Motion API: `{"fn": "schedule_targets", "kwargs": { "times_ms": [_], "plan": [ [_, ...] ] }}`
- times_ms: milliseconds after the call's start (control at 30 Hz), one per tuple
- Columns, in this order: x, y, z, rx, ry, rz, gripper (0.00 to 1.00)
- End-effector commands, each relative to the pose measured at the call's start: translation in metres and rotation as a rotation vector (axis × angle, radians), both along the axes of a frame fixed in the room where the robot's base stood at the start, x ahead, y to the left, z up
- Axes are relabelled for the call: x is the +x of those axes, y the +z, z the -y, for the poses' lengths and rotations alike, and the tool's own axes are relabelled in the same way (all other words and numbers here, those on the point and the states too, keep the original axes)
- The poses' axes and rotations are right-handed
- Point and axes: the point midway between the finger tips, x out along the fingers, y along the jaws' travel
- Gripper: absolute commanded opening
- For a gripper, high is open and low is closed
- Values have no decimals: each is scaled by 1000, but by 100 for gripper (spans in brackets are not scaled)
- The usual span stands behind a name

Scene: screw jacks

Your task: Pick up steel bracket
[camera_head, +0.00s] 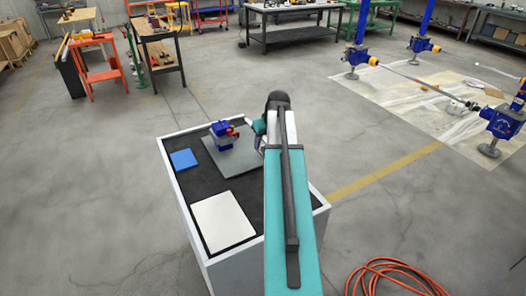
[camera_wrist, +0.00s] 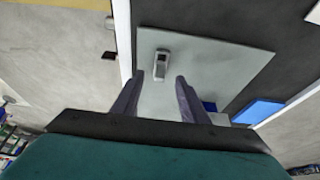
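A small grey metal piece, which looks like the steel bracket (camera_wrist: 161,65), lies on the light grey plate (camera_wrist: 225,62) in the wrist view. It has a dark opening and sits just beyond my fingertips, roughly centred between them. My gripper (camera_wrist: 160,78) is open, with its two dark fingers apart and nothing between them. I cannot make out the bracket in the head view, where my arm covers part of the plate (camera_head: 243,160).
A blue pad (camera_head: 184,159) and a white sheet (camera_head: 224,221) lie on the black-topped cart (camera_head: 186,189). An orange cable (camera_head: 390,270) is on the floor. Workbenches stand farther back.

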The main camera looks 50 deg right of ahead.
Motion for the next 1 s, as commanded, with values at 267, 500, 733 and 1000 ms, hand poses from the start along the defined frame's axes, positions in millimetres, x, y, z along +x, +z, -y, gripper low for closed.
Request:
{"fn": "schedule_targets", "kwargs": {
  "times_ms": [267,500,733,1000],
  "plan": [
    [11,-21,4,1,1,-2,40],
    [15,-32,5,1,1,-1,40],
    [15,-32,5,1,1,0,40],
    [15,-32,5,1,1,0,40]
  ]
}}
